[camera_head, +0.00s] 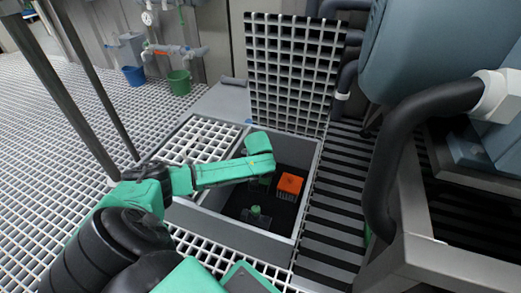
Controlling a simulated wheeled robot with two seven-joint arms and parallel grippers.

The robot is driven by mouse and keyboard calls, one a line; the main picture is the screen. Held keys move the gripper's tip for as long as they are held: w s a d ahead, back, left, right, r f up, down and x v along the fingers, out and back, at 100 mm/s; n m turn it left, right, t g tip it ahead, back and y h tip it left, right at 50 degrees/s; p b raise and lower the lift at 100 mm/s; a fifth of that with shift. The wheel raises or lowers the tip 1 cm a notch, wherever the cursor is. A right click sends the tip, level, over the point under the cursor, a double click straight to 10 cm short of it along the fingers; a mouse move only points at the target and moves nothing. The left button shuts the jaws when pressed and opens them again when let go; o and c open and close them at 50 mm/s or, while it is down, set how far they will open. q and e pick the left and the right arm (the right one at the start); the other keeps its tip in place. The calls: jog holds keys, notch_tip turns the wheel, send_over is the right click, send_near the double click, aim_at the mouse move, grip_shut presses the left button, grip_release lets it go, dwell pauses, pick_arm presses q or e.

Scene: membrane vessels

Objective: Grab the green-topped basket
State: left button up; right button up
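An open rectangular pit (302,229) in the grating floor holds the baskets. My green and black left arm reaches in from the lower left, and its wrist is over the pit. Below the wrist, my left gripper (264,180) shows only as a small dark and green part, pointing down; its fingers are too small and shaded to tell open from shut. A small green-topped item (255,211) with a dark body stands lower in the pit, nearer to me; I cannot tell its full shape. An orange-topped basket (289,184) stands to the right of the gripper. My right gripper is not in view.
A raised grating panel (293,75) stands upright behind the pit. A thick dark pipe (385,170) and a large blue-grey tank (430,45) crowd the right. Blue (133,76) and green (179,83) buckets are at the back wall.

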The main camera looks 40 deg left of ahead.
pick_arm(q)
jog(key=shift+r, duration=0.1)
grip_shut()
dwell(1.2)
